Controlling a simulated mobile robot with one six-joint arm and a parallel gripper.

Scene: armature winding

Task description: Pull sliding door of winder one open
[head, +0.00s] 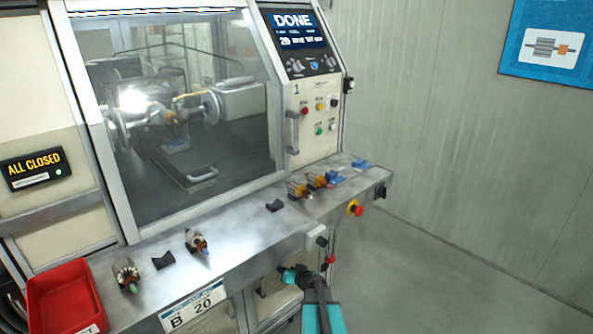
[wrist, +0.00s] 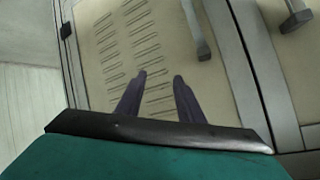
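The sliding door (head: 190,95) of winder one is a large clear pane in a metal frame, and it looks closed. A vertical grey bar handle (head: 292,132) is at its right edge, beside the control panel (head: 315,118) marked 1. My gripper (head: 283,271) is low in front of the bench front, below and well apart from the handle. In the wrist view my two dark fingers (wrist: 161,82) are spread with nothing between them. They face a beige vented panel (wrist: 125,45) with a grey handle (wrist: 196,32).
The steel bench (head: 235,232) juts out below the door and carries several armatures and dark cradles. A red bin (head: 65,298) is at the left. A red emergency button (head: 355,208) sticks out from the bench front. The screen (head: 295,30) reads DONE. Floor at right is clear.

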